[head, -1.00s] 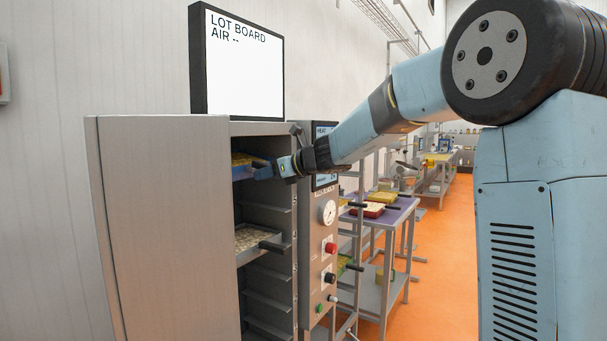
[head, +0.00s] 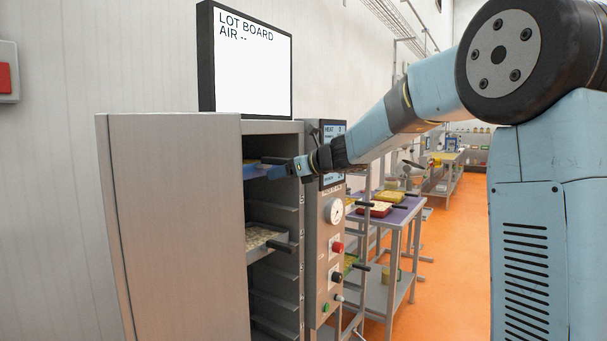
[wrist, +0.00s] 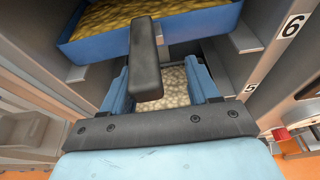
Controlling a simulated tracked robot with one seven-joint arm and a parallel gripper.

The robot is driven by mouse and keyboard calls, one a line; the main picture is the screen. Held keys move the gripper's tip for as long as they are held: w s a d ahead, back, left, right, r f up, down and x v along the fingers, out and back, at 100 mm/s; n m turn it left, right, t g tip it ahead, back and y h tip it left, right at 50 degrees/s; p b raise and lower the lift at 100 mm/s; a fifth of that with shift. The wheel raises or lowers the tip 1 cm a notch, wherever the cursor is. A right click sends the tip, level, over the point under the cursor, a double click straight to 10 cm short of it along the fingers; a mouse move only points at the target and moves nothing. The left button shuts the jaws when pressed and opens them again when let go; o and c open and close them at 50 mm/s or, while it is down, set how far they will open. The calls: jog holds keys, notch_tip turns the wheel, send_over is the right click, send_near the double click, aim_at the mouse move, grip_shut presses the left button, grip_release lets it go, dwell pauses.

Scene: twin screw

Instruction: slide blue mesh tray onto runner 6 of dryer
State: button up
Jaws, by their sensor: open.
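The blue mesh tray (head: 256,172) is in the upper part of the grey dryer (head: 175,220), seen partly through its open front. The wrist view shows its blue front wall (wrist: 195,25), yellow contents and dark handle (wrist: 146,70) pointing towards me. A runner (wrist: 245,38) shows beside the tray near the label 6 (wrist: 291,25). My gripper (head: 276,172) is at the tray's front. In the wrist view its fingers (wrist: 160,88) are apart, one on each side of the handle, not closed on it. The tray's back is hidden.
A lower tray with pale contents (head: 262,238) sits in the dryer below; its handle sticks out. Empty runners show beneath. The control panel (head: 330,230) stands right of the opening. A table (head: 395,215) with coloured trays is farther right. The orange floor beyond is clear.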

jog(key=v, duration=1.2)
jog(key=shift+s+r, duration=0.3)
jog(key=shift+s, duration=0.25)
